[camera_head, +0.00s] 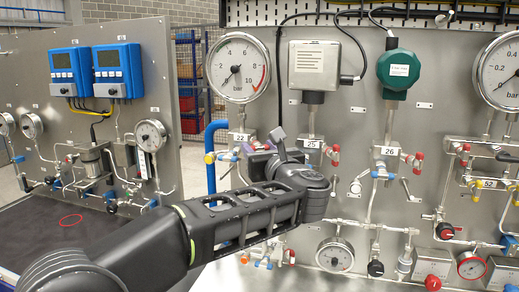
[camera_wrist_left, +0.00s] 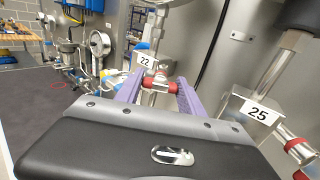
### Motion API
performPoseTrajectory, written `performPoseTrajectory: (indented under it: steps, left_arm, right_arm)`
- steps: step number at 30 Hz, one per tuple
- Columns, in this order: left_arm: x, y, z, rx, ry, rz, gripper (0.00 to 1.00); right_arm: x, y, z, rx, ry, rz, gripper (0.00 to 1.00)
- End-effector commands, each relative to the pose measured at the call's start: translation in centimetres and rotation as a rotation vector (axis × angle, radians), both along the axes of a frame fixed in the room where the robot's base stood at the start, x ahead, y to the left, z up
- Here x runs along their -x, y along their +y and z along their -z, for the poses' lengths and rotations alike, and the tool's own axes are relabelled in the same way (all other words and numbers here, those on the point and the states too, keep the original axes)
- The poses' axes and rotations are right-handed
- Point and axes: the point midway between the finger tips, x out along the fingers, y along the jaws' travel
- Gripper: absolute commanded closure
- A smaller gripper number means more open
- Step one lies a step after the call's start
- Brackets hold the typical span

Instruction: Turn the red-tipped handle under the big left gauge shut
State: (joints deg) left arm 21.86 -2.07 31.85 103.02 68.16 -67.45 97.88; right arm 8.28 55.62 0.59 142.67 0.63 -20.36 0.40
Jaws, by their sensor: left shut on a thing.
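The big left gauge (camera_head: 238,67) is a white dial at the upper left of the grey panel. Below it is the valve block labelled 22 (camera_head: 240,137), whose label also shows in the wrist view (camera_wrist_left: 146,62). My left gripper (camera_head: 257,160) is at this block and covers part of it in the head view. In the wrist view, its two purple fingers (camera_wrist_left: 158,88) stand on either side of the red-tipped handle (camera_wrist_left: 171,87), shut on it. The handle's far part is hard to make out. My right gripper is not in view.
Close to the right is the block labelled 25 (camera_head: 312,144) with red-tipped fittings and a grey box (camera_head: 314,66) above. A blue pipe (camera_head: 211,155) runs left of the valve. Thin pipes and small gauges fill the lower panel.

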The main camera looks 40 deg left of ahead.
Motion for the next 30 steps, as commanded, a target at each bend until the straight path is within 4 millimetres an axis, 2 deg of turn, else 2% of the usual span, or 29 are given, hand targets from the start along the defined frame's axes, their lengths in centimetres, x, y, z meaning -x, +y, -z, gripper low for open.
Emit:
performPoseTrajectory:
  steps: [1, 8, 20, 30]
  left_arm:
    - [0.0, 0.0, 0.0, 0.0, 0.0, 0.0, 0.78]
    - [0.0, 0.0, 0.0, 0.0, 0.0, 0.0, 0.95]
    - [0.0, -0.1, 0.1, -0.033, 0.045, 0.002, 0.95]
    - [0.0, -0.1, 0.1, -0.155, 0.216, 0.002, 0.95]
  right_arm:
    - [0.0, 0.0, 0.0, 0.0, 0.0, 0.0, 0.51]
    - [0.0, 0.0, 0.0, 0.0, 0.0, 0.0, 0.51]
    - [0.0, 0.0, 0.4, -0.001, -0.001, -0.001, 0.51]
    - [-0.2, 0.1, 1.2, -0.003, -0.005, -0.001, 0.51]
